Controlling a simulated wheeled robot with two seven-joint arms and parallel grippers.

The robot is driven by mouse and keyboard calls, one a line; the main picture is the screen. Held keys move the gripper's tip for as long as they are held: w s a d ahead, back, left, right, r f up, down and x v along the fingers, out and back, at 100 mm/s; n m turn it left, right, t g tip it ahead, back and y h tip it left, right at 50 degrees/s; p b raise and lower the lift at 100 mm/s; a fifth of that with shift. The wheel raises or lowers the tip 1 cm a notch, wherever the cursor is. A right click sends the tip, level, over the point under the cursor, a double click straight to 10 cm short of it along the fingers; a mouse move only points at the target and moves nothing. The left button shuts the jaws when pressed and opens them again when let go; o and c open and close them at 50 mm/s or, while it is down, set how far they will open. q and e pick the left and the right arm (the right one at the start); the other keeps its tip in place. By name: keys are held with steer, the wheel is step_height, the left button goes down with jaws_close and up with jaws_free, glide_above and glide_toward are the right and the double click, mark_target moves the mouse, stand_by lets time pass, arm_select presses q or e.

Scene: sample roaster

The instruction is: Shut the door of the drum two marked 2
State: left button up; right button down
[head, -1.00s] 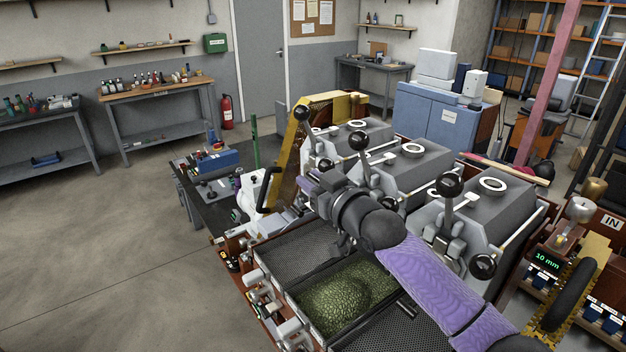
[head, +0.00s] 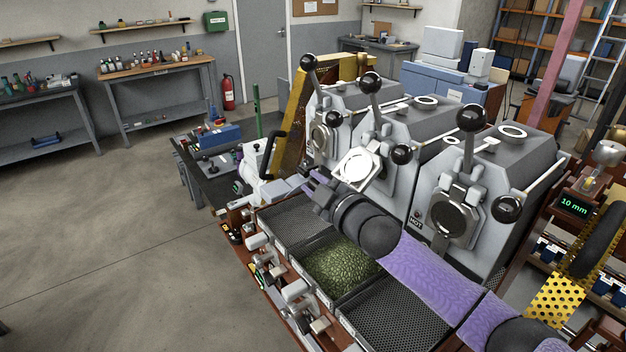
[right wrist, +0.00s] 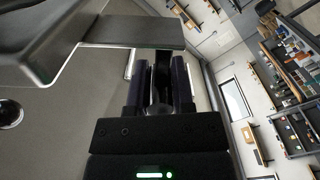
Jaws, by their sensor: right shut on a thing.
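The middle drum (head: 425,142) of three stands behind the trays; I cannot read a number 2 on it. Its door (head: 358,168) stands out from the front, tilted, with a bright pale round face showing. My right gripper (head: 314,181) is at the lower left of this door. In the right wrist view its two dark fingers (right wrist: 160,88) are shut on a slim grey piece, seemingly the door's handle, mostly hidden between them. A dark flat plate (right wrist: 130,32) lies just beyond the fingertips. My left gripper is not in view.
The near drum's round door (head: 453,221) lies against its front. Levers with black ball knobs (head: 371,82) stick up by the drums. Mesh trays lie below; the middle one holds green beans (head: 343,266). The floor at left is clear.

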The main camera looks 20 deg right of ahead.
steer(key=shift+w+d+f+n+b, duration=0.1)
steer(key=shift+d+f+n+b, duration=0.2)
steer(key=shift+f+n+b, duration=0.3)
steer(key=shift+w+d+f+n+b, duration=0.1)
steer(key=shift+d+f+n+b, duration=0.15)
steer(key=shift+f+n, duration=0.4)
steer(key=shift+f, duration=0.1)
steer(key=shift+c, duration=2.4)
jaws_free()
steer(key=r, duration=0.3)
steer(key=r+p, duration=0.1)
steer(key=r, duration=0.6)
steer(key=shift+a+r+p, duration=0.2)
steer(key=shift+a+p, duration=0.05)
steer(key=shift+p, duration=0.15)
steer(key=shift+s, duration=0.1)
